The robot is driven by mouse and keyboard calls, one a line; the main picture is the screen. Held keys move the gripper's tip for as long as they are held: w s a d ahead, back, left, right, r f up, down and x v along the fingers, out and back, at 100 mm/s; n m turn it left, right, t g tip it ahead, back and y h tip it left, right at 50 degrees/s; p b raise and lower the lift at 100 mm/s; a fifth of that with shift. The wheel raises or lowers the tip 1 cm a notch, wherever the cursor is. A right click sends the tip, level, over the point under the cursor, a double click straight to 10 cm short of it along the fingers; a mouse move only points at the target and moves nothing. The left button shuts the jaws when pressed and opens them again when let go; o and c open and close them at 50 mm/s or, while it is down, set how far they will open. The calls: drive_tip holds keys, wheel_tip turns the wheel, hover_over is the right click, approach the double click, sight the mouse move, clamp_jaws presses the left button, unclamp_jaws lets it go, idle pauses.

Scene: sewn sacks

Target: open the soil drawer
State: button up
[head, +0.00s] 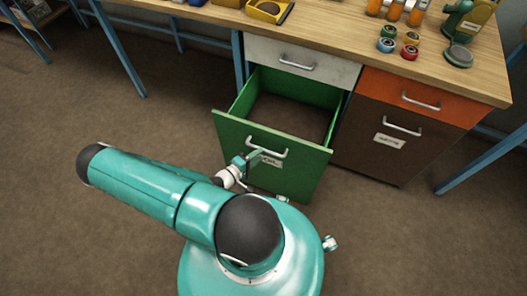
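A green drawer (230,129) stands pulled well out from under the workbench, below a white drawer. Its inside shows dark brown, and I cannot tell whether that is soil or a bare floor. A silver bar handle (272,152) runs across its front, with a white label (272,162) under it that is too small to read and partly covered. My gripper (253,160) is at the left part of this handle. The fingers are too small and partly hidden, so I cannot tell whether they are closed on the bar.
A white drawer (325,67) above, an orange drawer (420,95) and a brown labelled drawer (375,150) at right are shut. The wooden benchtop (340,35) carries orange jars, small coloured spools (410,45) and a green device (459,35). Blue bench legs (115,50) stand left. Brown floor is open around.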

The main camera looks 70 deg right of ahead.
drive_tip(key=v, duration=0.9)
drive_tip(key=w+a+r+m+t+y, duration=0.15)
drive_tip(key=w+a+r+y, duration=0.25)
drive_tip(key=w+a+r, duration=0.55)
drive_tip(key=w+a+r+t+y, duration=0.2)
drive_tip(key=w+a+r+y, duration=0.35)
drive_tip(key=r, duration=0.75)
drive_tip(key=s+a+r+n+t+y, duration=0.1)
drive_tip(key=a+r+n+t, duration=0.1)
drive_tip(key=r, duration=0.7)
drive_tip(key=s+a+r+n+t+y, duration=0.1)
drive_tip(key=a+r+t, duration=0.3)
drive_tip(key=r, duration=0.5)
drive_tip(key=s+a+r+n+t+y, duration=0.1)
drive_tip(key=a+r+n+t+y, duration=0.1)
drive_tip(key=a+r, duration=0.4)
wheel_tip(320, 180, up, 3)
drive_tip(key=shift+a+n+t+y, duration=0.4)
drive_tip(key=shift+n+t, duration=0.25)
drive_tip(key=shift+t, duration=0.2)
